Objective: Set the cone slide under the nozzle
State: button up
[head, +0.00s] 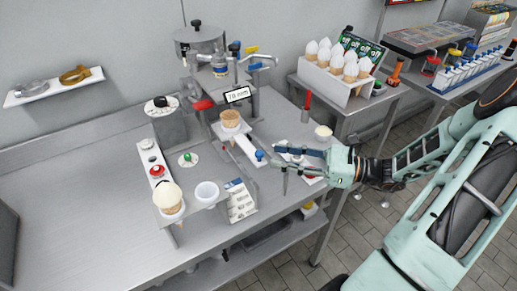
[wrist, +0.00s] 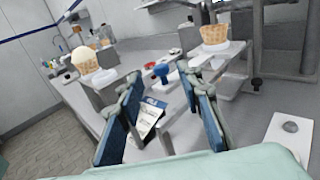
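The cone slide (head: 242,143) is a pale narrow bar at the front of the machine (head: 203,45), with a blue knob (head: 259,155) at its near end. An empty waffle cone (head: 230,118) stands upright on its far end, below the 70 mm sign (head: 237,95). I cannot clearly make out the nozzle or whether the cone lines up with it. My gripper (head: 280,166) is open and empty, just right of the knob. In the wrist view, the blue knob (wrist: 162,71) shows beyond the gap between my blue-padded fingers (wrist: 160,88), apart from them. The waffle cone (wrist: 214,34) is at upper right there.
A red-handled tool (head: 306,106) stands at the back right. The counter's left side (head: 70,190) is clear.

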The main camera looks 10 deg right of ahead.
aim_at(259, 152)
jog(key=x, duration=0.6)
jog(key=shift+w+a, duration=0.1)
jog(key=shift+a, duration=0.15)
jog(key=shift+c, duration=0.2)
grip_shut()
